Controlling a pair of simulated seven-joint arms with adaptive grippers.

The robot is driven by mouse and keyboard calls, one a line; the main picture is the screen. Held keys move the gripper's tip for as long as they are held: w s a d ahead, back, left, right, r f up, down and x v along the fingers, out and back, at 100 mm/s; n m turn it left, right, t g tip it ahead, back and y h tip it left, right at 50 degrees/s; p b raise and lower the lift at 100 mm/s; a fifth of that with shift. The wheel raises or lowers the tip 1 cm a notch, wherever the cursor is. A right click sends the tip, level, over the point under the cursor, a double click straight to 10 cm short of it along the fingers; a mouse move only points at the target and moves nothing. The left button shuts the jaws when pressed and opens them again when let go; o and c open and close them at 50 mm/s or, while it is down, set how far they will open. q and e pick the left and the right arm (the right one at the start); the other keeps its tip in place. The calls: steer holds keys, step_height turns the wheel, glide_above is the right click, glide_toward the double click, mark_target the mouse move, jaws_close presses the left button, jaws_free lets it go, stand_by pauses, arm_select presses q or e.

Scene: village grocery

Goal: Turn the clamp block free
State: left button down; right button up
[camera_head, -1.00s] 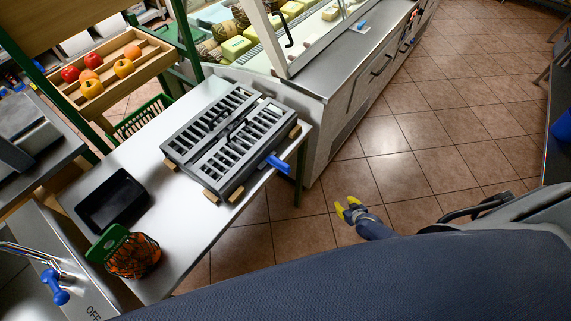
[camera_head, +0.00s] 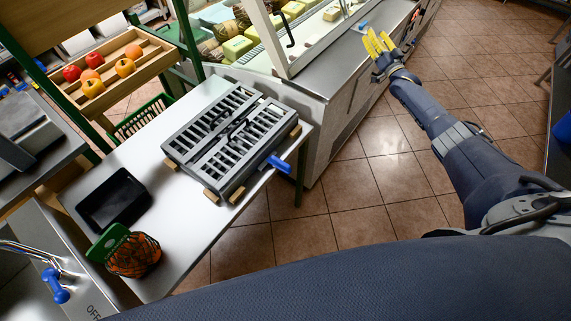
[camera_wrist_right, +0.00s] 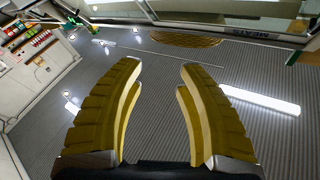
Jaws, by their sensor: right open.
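A grey slotted block (camera_head: 232,138), which I take to be the clamp block, lies on the white table (camera_head: 185,235). It rests on small wooden feet, and a blue handle (camera_head: 277,164) sticks out of its right side. My right gripper (camera_head: 377,42) has yellow fingers and is raised near the display counter, to the right of the block and well apart from it. In the right wrist view its two fingers (camera_wrist_right: 160,85) are spread with nothing between them. My left gripper is not in view.
A black tray (camera_head: 115,200) and a net bag of orange fruit with a green label (camera_head: 134,255) lie on the table's left part. A fruit crate (camera_head: 140,62) stands behind. The glass counter (camera_head: 300,92) borders the table at right. The tiled floor (camera_head: 340,190) is clear.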

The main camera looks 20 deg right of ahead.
steer(key=w+a+r+g+y, duration=0.1)
steer(key=w+a+r, duration=0.4)
steer(key=a, duration=0.3)
steer(key=w+a+r+g+y, duration=0.1)
steer(key=a+g, duration=0.1)
steer(key=a, duration=0.7)
steer(key=w+a+g+y, duration=0.1)
steer(key=a+g+y, duration=0.15)
steer(key=a, duration=0.55)
steer(key=s+a+f+n+g, duration=0.15)
steer(key=s+a+g, duration=0.4)
steer(key=a, duration=0.75)
steer(key=s+a+f+n+g, duration=0.2)
steer(key=s+a+g, duration=0.1)
steer(key=s+a, duration=0.4)
steer(key=n+g+h, duration=0.6)
steer(key=n+g, duration=0.1)
glide_above(285, 164)
step_height(285, 164, down, 5)
step_height(285, 164, down, 16)
steer(key=shift+f, duration=0.15)
steer(key=shift+c, duration=0.5)
